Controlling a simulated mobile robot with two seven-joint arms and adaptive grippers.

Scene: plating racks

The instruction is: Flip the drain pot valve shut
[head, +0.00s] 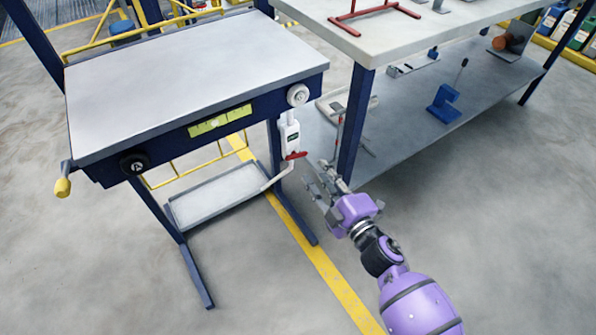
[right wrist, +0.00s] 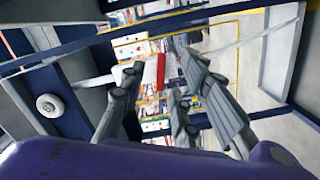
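The drain pot (head: 289,137) is a small white body on the right front leg of the blue-framed table. Its red valve handle (head: 296,156) sticks out roughly level at the pot's lower end, above a pale bent outlet pipe (head: 279,178). My right gripper (head: 320,181) is open and empty, just to the right of and below the handle, apparently apart from it. In the right wrist view the red handle (right wrist: 160,71) shows beyond and between the spread fingers of my right gripper (right wrist: 158,82). My left gripper is not in view.
A grey tray (head: 215,195) sits low under the table, below the outlet pipe. A white round knob (head: 298,95) is on the table's corner above the pot. A second bench (head: 410,30) with a blue leg (head: 356,125) stands close behind my right gripper.

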